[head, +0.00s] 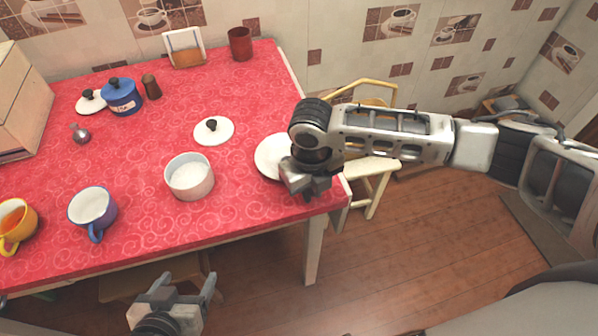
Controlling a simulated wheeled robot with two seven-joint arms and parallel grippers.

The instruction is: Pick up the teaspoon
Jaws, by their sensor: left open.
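I cannot make out a teaspoon in the head view. My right gripper (306,186) points down at the right end of the red table, over a white plate (269,158), and covers part of it. Whether its jaws are open or shut, or hold anything, is hidden by the angle. My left gripper (187,281) is open with nothing visible between its fingers. It is in front of the table's near edge, at the bottom of the view.
On the red table (140,200) stand a white pot (189,181), a white lid (214,130), a purple-and-blue mug (92,211), a yellow mug (14,229) and a blue pot (121,98). A chair (372,180) stands beyond the right edge. The table's middle left has free room.

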